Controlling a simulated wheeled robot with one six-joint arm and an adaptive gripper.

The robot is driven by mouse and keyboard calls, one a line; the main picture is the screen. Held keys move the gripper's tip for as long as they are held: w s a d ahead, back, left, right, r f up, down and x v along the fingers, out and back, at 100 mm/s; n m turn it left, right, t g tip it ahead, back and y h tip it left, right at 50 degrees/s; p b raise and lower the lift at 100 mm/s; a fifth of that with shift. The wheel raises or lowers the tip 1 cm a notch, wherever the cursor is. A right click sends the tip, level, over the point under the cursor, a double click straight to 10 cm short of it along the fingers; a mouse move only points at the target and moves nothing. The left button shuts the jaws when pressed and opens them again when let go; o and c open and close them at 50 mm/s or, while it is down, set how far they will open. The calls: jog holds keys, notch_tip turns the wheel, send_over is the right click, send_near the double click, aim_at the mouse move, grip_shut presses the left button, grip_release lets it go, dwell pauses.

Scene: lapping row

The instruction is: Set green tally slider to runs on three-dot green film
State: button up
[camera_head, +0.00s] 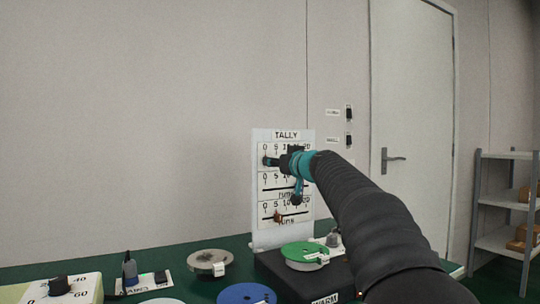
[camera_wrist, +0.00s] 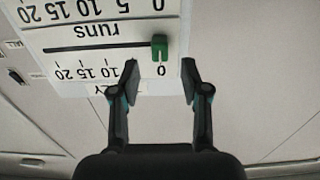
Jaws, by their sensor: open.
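The white tally board (camera_head: 258,218) stands upright at the back of the bench, with several slotted scales marked 0, 5, 10, 15, 20. In the wrist view, upside down, the green slider (camera_wrist: 159,47) sits at the 0 end of the slot labelled runs. My gripper (camera_wrist: 160,68) is open, its fingertips on either side of the slider and apart from it. In the head view my gripper (camera_head: 270,161) is at the top scale and hides part of it. A green film disc (camera_head: 298,248) lies on the black plate; its tag is too small to read for dots.
The black plate (camera_head: 285,280) is marked WARM. A grey disc (camera_head: 205,258), a blue disc (camera_head: 240,293) and a knob box (camera_head: 88,290) stand on the green bench. A brown slider (camera_head: 278,216) is on the lowest scale. Wall switches (camera_head: 348,113) are right of the board.

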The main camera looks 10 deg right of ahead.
jog(key=shift+p+x, duration=0.7)
jog(key=shift+x, duration=1.35)
grip_shut()
